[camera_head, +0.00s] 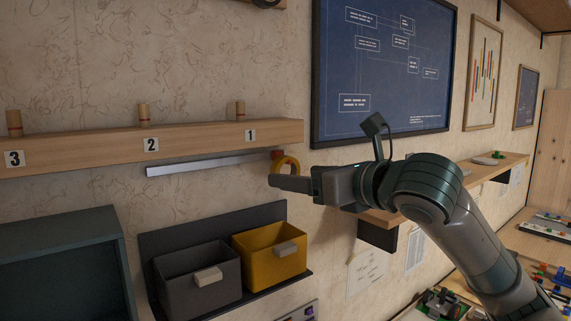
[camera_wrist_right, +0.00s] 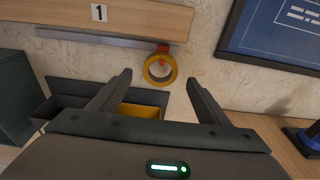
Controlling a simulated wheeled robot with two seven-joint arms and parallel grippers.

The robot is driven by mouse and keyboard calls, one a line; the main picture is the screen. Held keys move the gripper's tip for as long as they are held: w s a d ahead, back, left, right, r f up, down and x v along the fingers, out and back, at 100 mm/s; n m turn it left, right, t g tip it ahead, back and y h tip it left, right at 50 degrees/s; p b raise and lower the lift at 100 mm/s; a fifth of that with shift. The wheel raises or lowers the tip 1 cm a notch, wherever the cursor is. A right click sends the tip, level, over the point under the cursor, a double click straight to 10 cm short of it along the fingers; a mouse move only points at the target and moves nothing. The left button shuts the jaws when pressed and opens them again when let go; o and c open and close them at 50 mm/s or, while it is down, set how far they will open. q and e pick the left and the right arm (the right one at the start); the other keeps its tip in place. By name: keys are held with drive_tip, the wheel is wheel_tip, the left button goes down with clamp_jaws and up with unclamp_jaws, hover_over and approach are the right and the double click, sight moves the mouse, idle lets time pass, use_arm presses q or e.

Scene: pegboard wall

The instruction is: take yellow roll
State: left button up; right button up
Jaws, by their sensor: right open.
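The yellow roll (camera_head: 287,165) hangs on a red holder (camera_head: 281,152) at the right end of a metal strip under the wooden rail. In the right wrist view the yellow roll (camera_wrist_right: 161,70) shows as a ring, with its red holder (camera_wrist_right: 162,48) above it. My right gripper (camera_head: 290,184) is in front of the roll and covers its lower part in the head view. In the wrist view the right gripper's fingers (camera_wrist_right: 158,80) are spread apart and empty, with the roll ahead, between and slightly beyond their tips. My left gripper is not in view.
The wooden rail (camera_head: 190,137) with labels 1, 2 and 3 and pegs runs above. A grey bin (camera_head: 195,280) and a yellow bin (camera_head: 262,265) sit below on a dark shelf. A framed blueprint (camera_head: 375,70) hangs to the right. A wooden shelf (camera_head: 480,178) is behind my arm.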

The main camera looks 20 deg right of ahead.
drive_tip(key=shift+p+x, duration=0.5)
drive_tip(key=shift+x, duration=0.5)
drive_tip(key=shift+w+a, duration=0.15)
drive_tip(key=shift+w, duration=0.2)
drive_tip(key=c, duration=1.1)
